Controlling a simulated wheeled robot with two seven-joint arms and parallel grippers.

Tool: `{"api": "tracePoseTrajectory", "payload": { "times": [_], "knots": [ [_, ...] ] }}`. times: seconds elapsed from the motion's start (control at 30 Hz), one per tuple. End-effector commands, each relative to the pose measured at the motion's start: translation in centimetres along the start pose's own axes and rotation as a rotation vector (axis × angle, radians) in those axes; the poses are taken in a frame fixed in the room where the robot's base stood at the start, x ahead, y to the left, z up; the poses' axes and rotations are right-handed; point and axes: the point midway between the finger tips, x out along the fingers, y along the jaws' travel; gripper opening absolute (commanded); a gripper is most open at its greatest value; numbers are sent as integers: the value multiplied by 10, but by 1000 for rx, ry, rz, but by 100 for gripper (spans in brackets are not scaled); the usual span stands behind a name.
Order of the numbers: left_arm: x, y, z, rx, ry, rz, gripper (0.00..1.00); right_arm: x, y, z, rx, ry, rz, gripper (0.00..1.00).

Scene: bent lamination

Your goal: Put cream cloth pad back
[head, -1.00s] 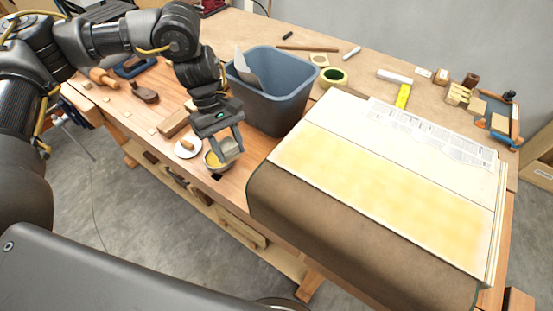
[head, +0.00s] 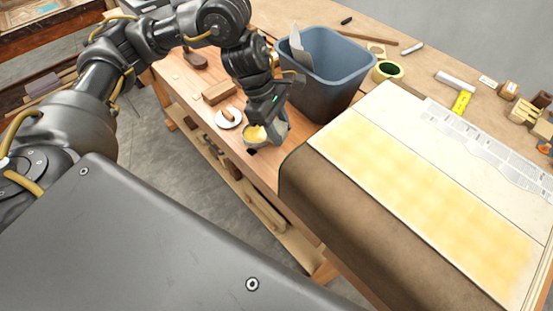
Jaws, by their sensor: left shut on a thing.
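My left gripper (head: 270,127) points down at the bowl (head: 254,141), which has a yellow filling and stands near the bench's front edge. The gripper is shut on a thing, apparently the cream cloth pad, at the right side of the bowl. The fingers hide most of what they hold, so its outline cannot be made out. A small white dish (head: 221,122) with a tan piece on it lies left of the bowl. A panel (head: 418,190) with a broad yellow coated strip lies to the right. My right gripper is not in view.
A grey-blue bin (head: 318,85) stands close behind and right of the gripper. A wooden block (head: 219,92) lies behind the dish. Tape (head: 388,70) and small tools lie at the back.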

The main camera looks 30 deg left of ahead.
Motion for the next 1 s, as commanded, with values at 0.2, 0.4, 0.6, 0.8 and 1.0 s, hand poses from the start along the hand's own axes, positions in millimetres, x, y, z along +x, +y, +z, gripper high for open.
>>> {"api": "tracePoseTrajectory", "payload": {
  "times": [0.2,0.4,0.6,0.8,1.0],
  "knots": [
    [27,-2,-11,-2,0,-8,21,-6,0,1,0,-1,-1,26],
    [51,-1,-21,1,0,-4,21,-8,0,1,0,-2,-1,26],
    [56,0,-23,3,0,-3,21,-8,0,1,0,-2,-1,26],
    [82,-1,-34,0,-1,-6,21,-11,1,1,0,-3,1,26],
    [92,0,-39,3,0,-3,21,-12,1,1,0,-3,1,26]
  ]
}}
